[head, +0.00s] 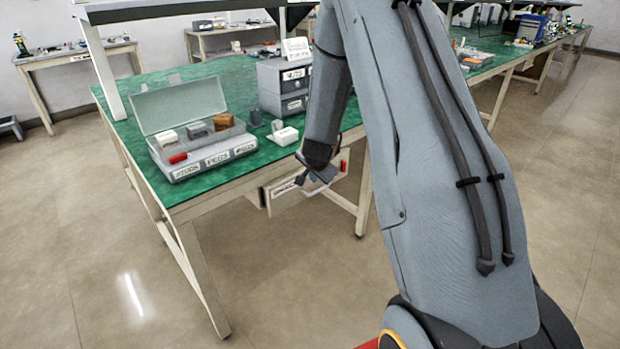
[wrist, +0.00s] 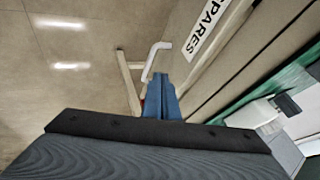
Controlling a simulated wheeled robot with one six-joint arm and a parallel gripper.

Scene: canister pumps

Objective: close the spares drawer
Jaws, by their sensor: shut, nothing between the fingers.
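The spares drawer (head: 284,196) is under the front edge of the green-topped bench. Its pale front sticks out past the bench edge, so it appears partly open. In the wrist view its front carries a SPARES label (wrist: 204,27), and a white bar handle (wrist: 153,62) shows beside it. My gripper (head: 318,178) is at the drawer front in the head view, covering part of it. In the wrist view the blue fingers (wrist: 162,82) are together and empty, close to the handle. Whether they touch the handle or front, I cannot tell.
On the bench top (head: 228,71) stand an open grey box (head: 205,155) with parts in it and a small grey drawer cabinet (head: 283,86). White and dark blocks lie between them. Bench legs stand below. The floor in front is clear.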

